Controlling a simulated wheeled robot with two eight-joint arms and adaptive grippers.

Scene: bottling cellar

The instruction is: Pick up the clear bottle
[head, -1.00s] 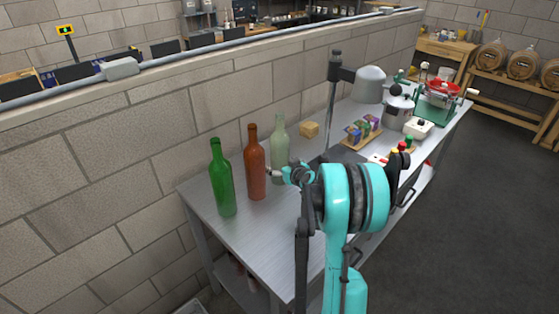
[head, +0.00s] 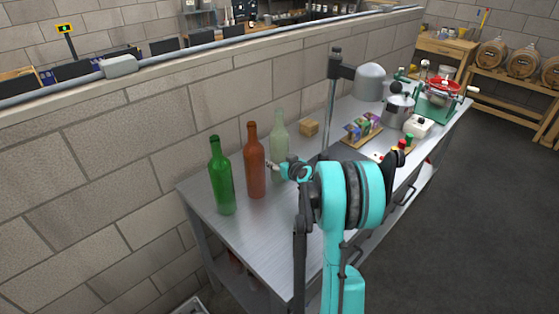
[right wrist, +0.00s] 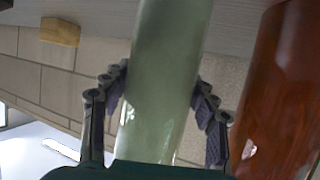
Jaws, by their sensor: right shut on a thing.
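The clear bottle (head: 279,140) is pale green and see-through. It is upright, the rightmost of three bottles on the metal bench in the head view. My right gripper (head: 279,168) is at its body from the right side, and my arm hides part of the area below. In the right wrist view the clear bottle (right wrist: 163,80) runs between the two fingers of my right gripper (right wrist: 162,95), which is shut on it. I cannot tell whether its base is on the bench. My left gripper is out of view.
A brown bottle (head: 255,165) stands close beside the clear one, and a green bottle (head: 221,180) stands further left. A yellowish block (head: 309,127) lies behind. A lamp (head: 369,82) and a tray of small boxes (head: 361,130) are further along the bench (head: 245,225).

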